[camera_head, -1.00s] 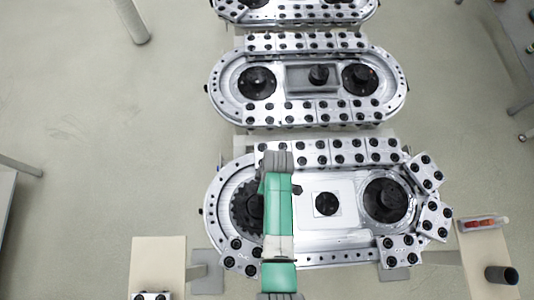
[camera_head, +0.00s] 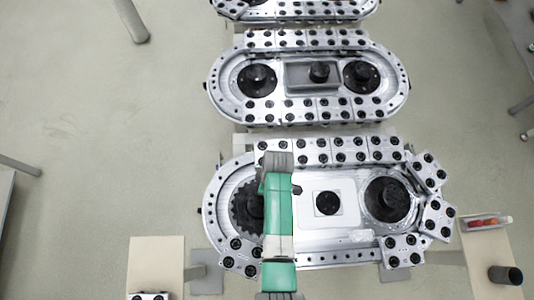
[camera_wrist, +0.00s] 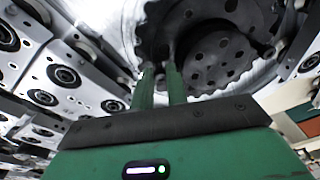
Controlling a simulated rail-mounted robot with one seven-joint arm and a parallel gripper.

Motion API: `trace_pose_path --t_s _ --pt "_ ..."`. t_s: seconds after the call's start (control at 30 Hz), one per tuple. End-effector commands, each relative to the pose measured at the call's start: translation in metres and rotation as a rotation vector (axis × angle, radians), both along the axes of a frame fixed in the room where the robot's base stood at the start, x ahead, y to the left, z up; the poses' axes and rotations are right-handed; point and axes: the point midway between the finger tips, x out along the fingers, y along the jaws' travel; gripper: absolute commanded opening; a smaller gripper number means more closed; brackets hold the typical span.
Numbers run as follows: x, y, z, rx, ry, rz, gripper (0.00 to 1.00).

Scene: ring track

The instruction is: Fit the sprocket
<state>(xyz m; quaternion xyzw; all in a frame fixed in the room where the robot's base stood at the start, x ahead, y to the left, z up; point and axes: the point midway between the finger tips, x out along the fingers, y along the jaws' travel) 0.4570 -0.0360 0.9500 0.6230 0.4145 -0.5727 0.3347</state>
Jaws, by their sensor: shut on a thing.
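The dark toothed sprocket (camera_head: 243,212) lies at the left end of the nearest silver ring track (camera_head: 320,259), partly covered by my green arm. In the wrist view the sprocket (camera_wrist: 225,58) fills the upper middle, with round holes in its face. My gripper (camera_wrist: 160,72) has two narrow green fingers reaching to the dark sprocket, and it is shut on it. The exact contact is dark and hard to see. In the head view the fingers are hidden under the arm. I cannot tell whether the sprocket is fully seated.
A dark round wheel (camera_head: 388,200) sits at the track's right end, and a black knob (camera_head: 327,203) on the middle plate. White blocks with black rollers (camera_head: 318,152) line the track's far side. A second track (camera_head: 308,78) stands behind. A side table (camera_head: 490,250) holds a black cylinder (camera_head: 505,275).

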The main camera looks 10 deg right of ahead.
Motion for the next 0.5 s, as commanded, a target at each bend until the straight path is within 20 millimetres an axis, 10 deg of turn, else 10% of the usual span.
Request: trace_pose_path --t_s 0.17,0.5 --pt "0.001 0.0 0.0 0.0 -0.001 0.0 0.4" --pt "0.0 -0.002 0.011 0.0 -0.001 0.0 0.4"
